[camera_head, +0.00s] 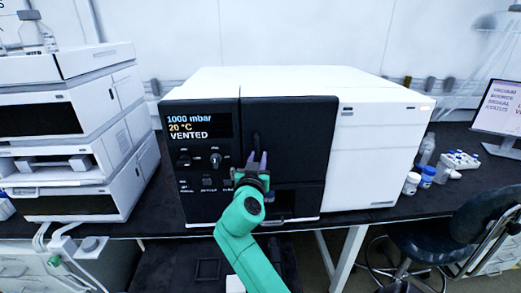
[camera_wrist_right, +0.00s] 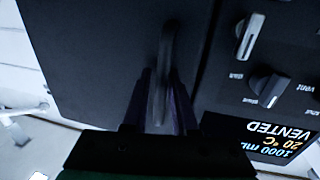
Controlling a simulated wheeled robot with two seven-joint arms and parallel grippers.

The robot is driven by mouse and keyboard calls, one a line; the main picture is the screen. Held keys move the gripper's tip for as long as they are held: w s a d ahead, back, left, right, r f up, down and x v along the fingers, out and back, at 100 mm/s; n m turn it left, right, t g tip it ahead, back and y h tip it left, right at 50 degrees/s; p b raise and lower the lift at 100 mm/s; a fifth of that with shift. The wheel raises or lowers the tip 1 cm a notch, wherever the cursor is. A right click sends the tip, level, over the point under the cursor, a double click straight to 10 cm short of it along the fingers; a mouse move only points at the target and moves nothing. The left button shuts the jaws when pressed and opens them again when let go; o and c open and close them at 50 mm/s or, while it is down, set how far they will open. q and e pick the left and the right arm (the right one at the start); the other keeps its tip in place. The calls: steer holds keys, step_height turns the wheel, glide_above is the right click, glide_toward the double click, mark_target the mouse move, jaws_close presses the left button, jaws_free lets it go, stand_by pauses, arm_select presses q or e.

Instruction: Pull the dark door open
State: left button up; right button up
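The dark door (camera_head: 300,135) is the black front panel of the large white instrument, right of its display, and looks closed. In the right wrist view the door (camera_wrist_right: 85,60) fills the left and middle, turned upside down. Its upright handle (camera_head: 256,141) is near the door's left edge; it also shows in the wrist view (camera_wrist_right: 166,45). My right gripper (camera_head: 257,163) is at the handle's lower part, with its purple fingers apart on either side of it. The fingers (camera_wrist_right: 160,100) seem not to press on the handle. My left gripper is not in view.
The control panel (camera_head: 198,160) with knobs and a display reading 1000 mbar, 20 °C, VENTED is left of the door. A stack of white modules (camera_head: 125,130) stands at the left. Small bottles (camera_head: 427,177) and a monitor (camera_head: 500,108) are at the right.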

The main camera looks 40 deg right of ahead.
steer(key=shift+a+r, duration=0.2)
steer(key=shift+a, duration=0.05)
jaws_close()
steer(key=shift+f, duration=0.1)
stand_by(1.1)
